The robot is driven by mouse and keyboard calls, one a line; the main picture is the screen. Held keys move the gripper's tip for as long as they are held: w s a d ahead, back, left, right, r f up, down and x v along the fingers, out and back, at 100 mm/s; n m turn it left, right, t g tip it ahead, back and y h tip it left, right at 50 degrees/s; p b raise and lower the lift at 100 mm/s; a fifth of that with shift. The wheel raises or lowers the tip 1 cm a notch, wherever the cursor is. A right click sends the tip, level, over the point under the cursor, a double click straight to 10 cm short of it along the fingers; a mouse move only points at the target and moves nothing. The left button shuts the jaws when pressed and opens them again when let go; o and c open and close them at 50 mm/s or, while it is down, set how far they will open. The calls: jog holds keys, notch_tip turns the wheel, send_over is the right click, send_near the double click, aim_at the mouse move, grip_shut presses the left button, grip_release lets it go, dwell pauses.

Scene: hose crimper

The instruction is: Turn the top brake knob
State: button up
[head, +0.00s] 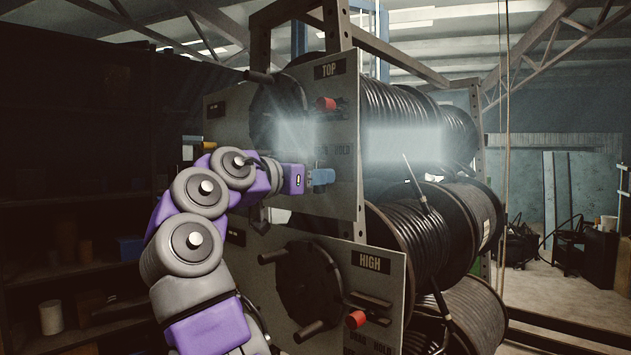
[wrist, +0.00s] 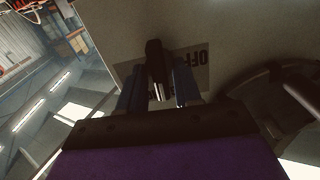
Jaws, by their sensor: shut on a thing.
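The panel marked TOP (head: 285,130) stands upright at the front of the upper reel. A dark knob (wrist: 155,60) sticks out from it beside a label (wrist: 193,62) on which OFF can be read in the wrist view. My gripper (head: 322,177) is at the panel, just below the DRAG HOLD lettering. In the wrist view, the blue fingers of my gripper (wrist: 158,88) are on either side of the dark knob, shut on it. In the head view, the knob is hidden by my gripper. A red knob (head: 326,103) sits higher on the same panel, apart from my gripper.
Below is the HIGH panel (head: 335,270) with another red knob (head: 355,319) and a hub with projecting handles (head: 309,283). Hose reels (head: 425,235) stand behind the panels. A dark shelf (head: 75,275) is at left. Open floor (head: 560,290) lies at right.

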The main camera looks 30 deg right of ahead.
jog(key=shift+r+n, duration=0.1)
jog(key=shift+n, duration=0.2)
jog(key=shift+a+n, duration=0.15)
jog(key=shift+n, duration=0.95)
jog(key=shift+w+n+p, duration=0.1)
jog(key=shift+n+p, duration=1.25)
jog(key=shift+n, duration=0.45)
